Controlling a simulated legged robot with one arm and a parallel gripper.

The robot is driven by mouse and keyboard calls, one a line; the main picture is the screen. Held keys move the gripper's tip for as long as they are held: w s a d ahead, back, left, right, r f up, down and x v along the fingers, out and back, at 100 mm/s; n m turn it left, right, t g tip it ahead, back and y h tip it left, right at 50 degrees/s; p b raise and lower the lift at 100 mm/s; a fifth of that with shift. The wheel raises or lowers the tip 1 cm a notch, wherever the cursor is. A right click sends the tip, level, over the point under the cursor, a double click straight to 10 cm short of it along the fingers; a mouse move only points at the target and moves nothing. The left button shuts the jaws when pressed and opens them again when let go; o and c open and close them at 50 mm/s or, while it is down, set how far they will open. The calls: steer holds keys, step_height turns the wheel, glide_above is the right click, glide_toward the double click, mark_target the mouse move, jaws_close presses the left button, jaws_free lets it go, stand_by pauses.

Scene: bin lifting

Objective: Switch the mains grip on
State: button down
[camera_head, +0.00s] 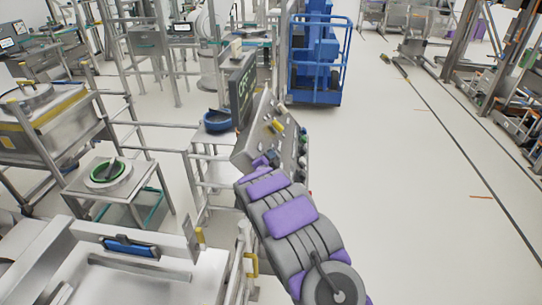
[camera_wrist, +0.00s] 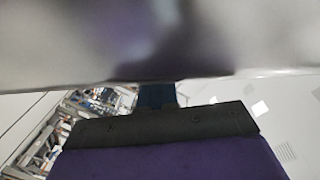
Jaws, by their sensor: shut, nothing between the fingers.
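A grey sloped control panel (camera_head: 256,139) stands in the middle of the head view, with several small buttons and knobs on it. A yellow part (camera_head: 278,127) sits on its face; I cannot tell which control is the mains grip. My gripper (camera_head: 271,157) is at the lower part of the panel, at the end of my grey and purple arm. In the wrist view my gripper's dark blue fingers (camera_wrist: 157,94) are shut, with nothing seen between them. They reach up to a blurred grey metal surface (camera_wrist: 230,40); whether they touch it is unclear.
A dark screen (camera_head: 243,88) with green lettering stands behind the panel, beside a blue round bowl-like part (camera_head: 217,121). A steel table (camera_head: 112,180) with a green-ringed part is at left. A blue lift (camera_head: 318,55) stands behind. The floor at right is clear.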

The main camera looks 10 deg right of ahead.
mark_target(268, 149)
steer(key=shift+w+a+r+m+g+h+p, duration=0.2)
steer(key=shift+r+m+g+p, duration=0.15)
steer(key=shift+p, duration=0.3)
steer(key=shift+w+a+r+m+g+h+p, duration=0.1)
steer(key=shift+r+m+g+h+p, duration=0.1)
steer(key=shift+g+p, duration=0.35)
steer(key=shift+d+p, duration=0.1)
steer(key=shift+p, duration=0.25)
steer(key=shift+w+p, duration=0.25)
steer(key=shift+p, duration=0.2)
steer(key=shift+w+r+p, duration=0.3)
steer(key=shift+w+p, duration=0.1)
steer(key=shift+w, duration=0.7)
steer(key=shift+r, duration=0.1)
